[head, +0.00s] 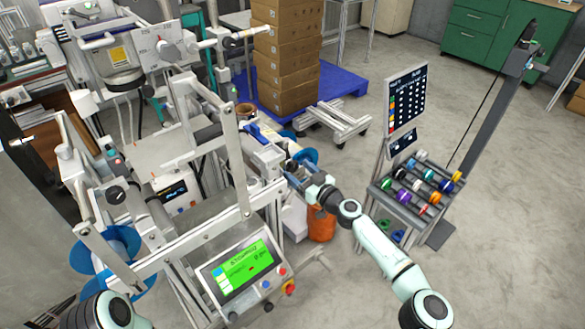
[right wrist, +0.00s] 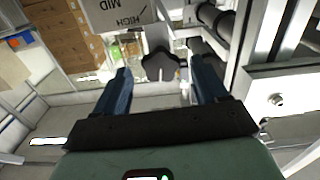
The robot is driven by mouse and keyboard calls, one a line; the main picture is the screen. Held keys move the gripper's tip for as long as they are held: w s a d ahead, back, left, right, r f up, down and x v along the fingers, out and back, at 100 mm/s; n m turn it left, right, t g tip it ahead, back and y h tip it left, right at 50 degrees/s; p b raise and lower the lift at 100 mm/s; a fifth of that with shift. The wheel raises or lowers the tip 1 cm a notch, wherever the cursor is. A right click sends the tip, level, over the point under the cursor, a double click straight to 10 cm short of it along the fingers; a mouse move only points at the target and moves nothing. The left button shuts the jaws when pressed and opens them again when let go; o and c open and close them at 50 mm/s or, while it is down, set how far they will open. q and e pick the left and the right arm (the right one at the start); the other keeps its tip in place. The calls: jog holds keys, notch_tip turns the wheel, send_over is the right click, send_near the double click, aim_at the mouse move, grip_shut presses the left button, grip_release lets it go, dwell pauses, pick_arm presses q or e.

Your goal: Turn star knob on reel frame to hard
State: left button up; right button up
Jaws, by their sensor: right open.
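The black star knob (right wrist: 160,66) shows in the right wrist view, below a grey plate (right wrist: 120,12) lettered MID and HIGH, which appears upside down. My right gripper (right wrist: 160,72) is open. Its two blue fingers stand to either side of the knob in the picture, with nothing held; I cannot tell whether they touch it. In the head view my right gripper (head: 293,168) is at the right side of the metal reel frame (head: 232,160), where I cannot make out this knob. My left gripper is not in view; only part of my left arm shows at bottom left.
A control panel with a green screen (head: 243,264) is at the frame's front. A rack of coloured spools (head: 415,190) and a dark chart board (head: 407,97) stand to the right. Stacked cartons (head: 285,60) stand behind on a blue pallet (head: 340,82).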

aim_at(294, 168)
jog(key=shift+w+a, duration=0.5)
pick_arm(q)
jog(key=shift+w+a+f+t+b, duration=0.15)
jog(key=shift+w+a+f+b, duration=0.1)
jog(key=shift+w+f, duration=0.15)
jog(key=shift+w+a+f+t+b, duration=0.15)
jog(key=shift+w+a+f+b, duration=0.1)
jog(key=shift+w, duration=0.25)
pick_arm(e)
jog(key=shift+x, duration=1.15)
